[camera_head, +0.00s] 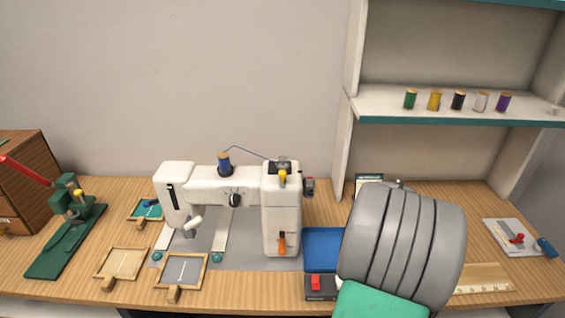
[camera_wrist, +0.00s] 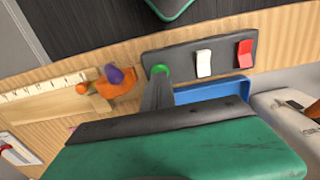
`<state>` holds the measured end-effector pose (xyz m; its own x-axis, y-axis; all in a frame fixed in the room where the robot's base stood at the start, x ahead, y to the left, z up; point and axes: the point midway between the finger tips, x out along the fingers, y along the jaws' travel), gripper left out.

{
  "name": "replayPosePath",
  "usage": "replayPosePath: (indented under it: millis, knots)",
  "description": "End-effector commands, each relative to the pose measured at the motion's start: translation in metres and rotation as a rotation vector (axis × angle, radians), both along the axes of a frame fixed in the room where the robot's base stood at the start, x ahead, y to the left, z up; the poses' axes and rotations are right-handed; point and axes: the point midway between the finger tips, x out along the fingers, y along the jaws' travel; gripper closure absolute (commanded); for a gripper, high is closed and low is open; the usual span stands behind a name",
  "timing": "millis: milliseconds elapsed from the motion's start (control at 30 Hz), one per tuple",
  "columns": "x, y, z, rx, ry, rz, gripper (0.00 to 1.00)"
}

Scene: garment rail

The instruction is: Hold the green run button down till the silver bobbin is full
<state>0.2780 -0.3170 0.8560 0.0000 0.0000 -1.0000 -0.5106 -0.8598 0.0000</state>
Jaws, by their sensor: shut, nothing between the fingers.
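The green run button (camera_wrist: 160,70) is at one end of a dark control panel (camera_wrist: 180,54), beside a white switch and a red switch. My gripper (camera_wrist: 158,82) is shut and empty, its fingertips right at the button's edge in the wrist view. I cannot tell whether they touch or press it. In the head view the panel (camera_head: 320,296) shows its red switch, but my arm hides the button and fingertips. A thread runs from the blue spool (camera_head: 224,163) on the white sewing machine (camera_head: 282,215) to its right end. I cannot clearly make out the silver bobbin or how full it is.
A blue tray (camera_head: 322,248) lies behind the panel. An orange and purple object (camera_wrist: 106,82) sits near the button end. A wooden ruler (camera_head: 484,278) lies right of my arm. Embroidery frames (camera_head: 182,271) and a green tool (camera_head: 65,240) are at left. A shelf (camera_head: 440,105) holds several spools.

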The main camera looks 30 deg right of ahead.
Motion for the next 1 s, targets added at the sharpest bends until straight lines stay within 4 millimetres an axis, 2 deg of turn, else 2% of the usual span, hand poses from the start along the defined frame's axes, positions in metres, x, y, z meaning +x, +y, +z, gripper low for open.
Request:
replayPosePath:
  millis: [533, 1000]
  knots:
    - [0.0, 0.0, -0.001, 0.0, 0.0, 0.0, 1.0]
    - [0.0, 0.0, -0.019, 0.0, 0.0, 0.0, 1.0]
